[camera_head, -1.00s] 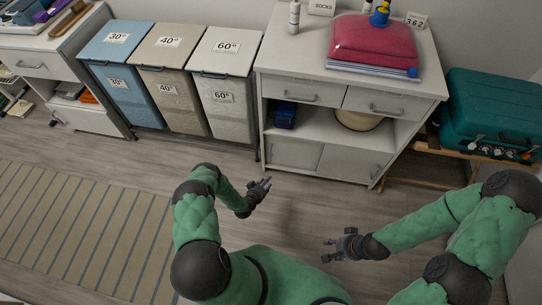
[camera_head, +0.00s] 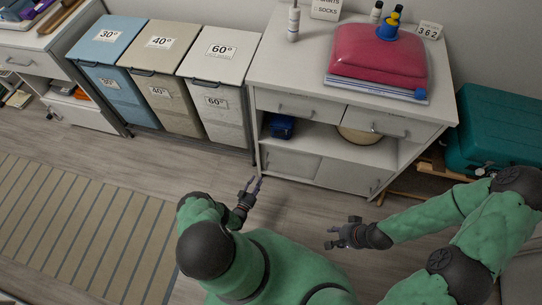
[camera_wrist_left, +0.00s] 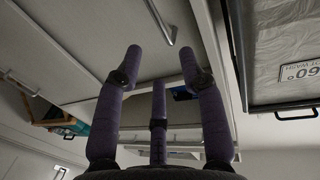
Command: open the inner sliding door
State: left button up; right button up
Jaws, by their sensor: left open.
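The white cabinet (camera_head: 258,75) has two sliding doors low down. The left door (camera_head: 288,164) and the right door (camera_head: 345,176) both look closed; I cannot tell which is the inner one. The right door has a handle (camera_head: 375,186) near its right edge. My left gripper (camera_head: 251,184) is open and empty, in front of the cabinet's lower left corner, pointing at it. In the left wrist view, its fingers (camera_wrist_left: 165,65) are spread below a metal bar handle (camera_wrist_left: 161,22) on a pale panel, without touching it. My right gripper (camera_head: 338,232) is open and empty above the floor.
Laundry bins stand left of the cabinet, the 60° bin (camera_head: 218,75) close to my left gripper. A blue box (camera_head: 281,127) and a round basket (camera_head: 360,136) sit on the open shelf. A teal case (camera_head: 495,125) stands at the right. The floor before the cabinet is clear.

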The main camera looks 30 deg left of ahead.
pick_arm(q)
jog(key=w+b, duration=0.2)
jog(key=w, duration=0.9)
jog(key=shift+a, duration=0.2)
grip_shut()
